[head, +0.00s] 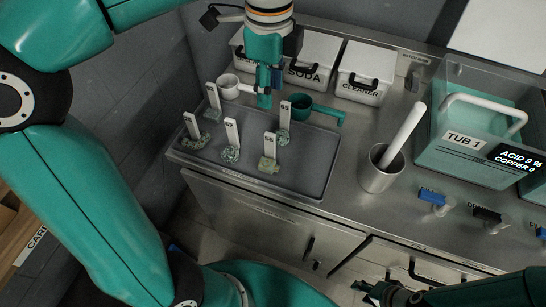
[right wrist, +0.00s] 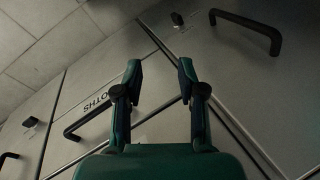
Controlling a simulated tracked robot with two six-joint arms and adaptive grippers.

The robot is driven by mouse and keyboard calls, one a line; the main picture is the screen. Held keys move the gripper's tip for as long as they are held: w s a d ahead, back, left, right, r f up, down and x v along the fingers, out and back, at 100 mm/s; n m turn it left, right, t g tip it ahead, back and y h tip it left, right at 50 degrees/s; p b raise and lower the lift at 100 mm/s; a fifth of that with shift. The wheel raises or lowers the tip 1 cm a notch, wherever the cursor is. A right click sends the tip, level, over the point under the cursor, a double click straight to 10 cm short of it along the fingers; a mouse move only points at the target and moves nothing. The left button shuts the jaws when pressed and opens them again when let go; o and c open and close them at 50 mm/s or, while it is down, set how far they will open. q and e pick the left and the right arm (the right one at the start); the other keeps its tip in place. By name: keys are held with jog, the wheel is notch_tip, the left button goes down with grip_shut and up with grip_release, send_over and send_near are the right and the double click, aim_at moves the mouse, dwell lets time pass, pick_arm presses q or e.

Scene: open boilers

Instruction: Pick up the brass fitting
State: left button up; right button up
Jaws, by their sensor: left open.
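Several small, crusted greenish lumps with upright white tags sit on a grey tray (head: 310,185). One pale, yellowish-green lump (head: 268,165) is at the front right, and a speckled one (head: 229,154) is near the middle. Another lump (head: 283,137) is at the back right. I cannot tell which is the brass fitting. My left gripper (head: 266,92) is open, pointing down over the tray's back edge, between a white cup and a teal cup. My right gripper (head: 368,290) is low in front of the cabinet doors. Its fingers are apart and empty in the right wrist view (right wrist: 160,80).
White lidded boxes (head: 312,65), one marked SODA, stand behind the tray. A white cup (head: 230,87) and a teal handled cup (head: 302,106) flank my left gripper. A metal beaker (head: 380,173) with a white rod and a clear tub (head: 465,155) stand to the right.

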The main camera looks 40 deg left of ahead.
pick_arm(q)
send_over(270, 144)
jog(key=w, duration=0.1)
jog(key=f, duration=0.9)
jog(key=shift+a+f+b, duration=0.2)
jog(key=shift+f+b, duration=0.1)
jog(key=shift+b, duration=0.05)
jog(key=shift+s+f, duration=0.2)
jog(key=shift+f, duration=3.05)
grip_shut()
